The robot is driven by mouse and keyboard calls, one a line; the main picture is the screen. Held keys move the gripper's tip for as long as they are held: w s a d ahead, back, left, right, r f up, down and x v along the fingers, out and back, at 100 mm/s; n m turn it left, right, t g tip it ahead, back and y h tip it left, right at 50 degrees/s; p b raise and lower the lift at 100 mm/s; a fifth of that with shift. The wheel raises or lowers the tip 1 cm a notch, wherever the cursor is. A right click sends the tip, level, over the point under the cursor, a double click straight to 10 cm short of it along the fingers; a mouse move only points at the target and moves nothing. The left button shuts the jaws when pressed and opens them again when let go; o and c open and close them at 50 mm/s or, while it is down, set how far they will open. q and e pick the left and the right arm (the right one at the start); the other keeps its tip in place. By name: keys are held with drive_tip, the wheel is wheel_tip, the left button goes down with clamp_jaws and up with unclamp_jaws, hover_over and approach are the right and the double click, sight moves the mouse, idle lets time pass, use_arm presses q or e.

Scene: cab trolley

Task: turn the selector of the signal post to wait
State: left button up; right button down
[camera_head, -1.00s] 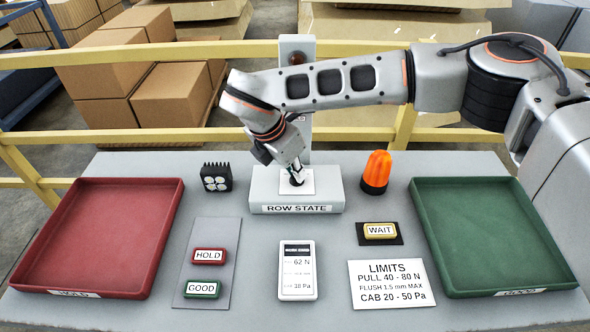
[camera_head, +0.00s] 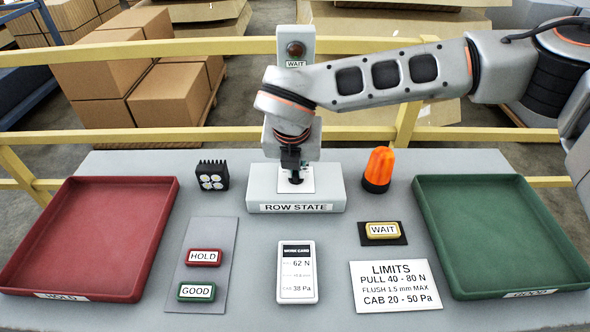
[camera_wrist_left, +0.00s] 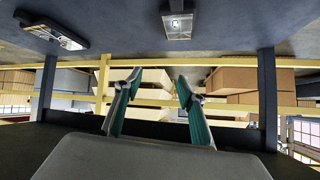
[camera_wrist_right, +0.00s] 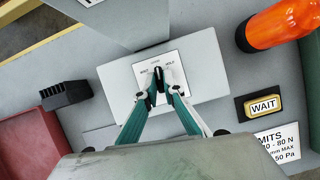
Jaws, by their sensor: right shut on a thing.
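The signal post (camera_head: 295,45) stands at the back middle of the table on a grey base (camera_head: 330,200) labelled ROW STATE. A WAIT label (camera_head: 296,64) and a dark reddish lamp show near its top. The black selector (camera_head: 296,182) sits on a white plate on the base. My right gripper (camera_head: 293,168) comes down on it from above and is shut on it. The right wrist view shows the fingertips (camera_wrist_right: 161,90) around the selector, hiding much of it. My left gripper (camera_wrist_left: 152,76) is open and empty in the left wrist view, away from the table.
A red tray (camera_head: 165,240) is at the left and a green tray (camera_head: 425,240) at the right. An orange beacon (camera_head: 377,170) and a black lamp block (camera_head: 212,175) flank the base. HOLD, GOOD and WAIT blocks, a work card (camera_head: 297,299) and a limits sign (camera_head: 395,307) lie in front.

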drive_tip(key=n+y, duration=0.1)
drive_tip(key=n, duration=0.1)
drive_tip(key=n+y+b, duration=0.1)
drive_tip(key=n, duration=0.2)
drive_tip(key=shift+d, duration=0.2)
drive_tip(key=shift+w+n+g+y, duration=0.1)
drive_tip(key=shift+n+g+y, duration=0.25)
drive_tip(key=shift+n, duration=0.9)
drive_tip(key=shift+n+g+y, duration=0.25)
drive_tip(key=shift+n+y, duration=0.1)
drive_tip(key=shift+n, duration=0.9)
drive_tip(key=c, duration=2.2)
unclamp_jaws()
drive_tip(key=shift+d, duration=0.1)
drive_tip(key=shift+o, duration=0.2)
drive_tip(key=shift+r, duration=0.1)
drive_tip(key=v, duration=1.2)
drive_tip(key=shift+d, duration=0.1)
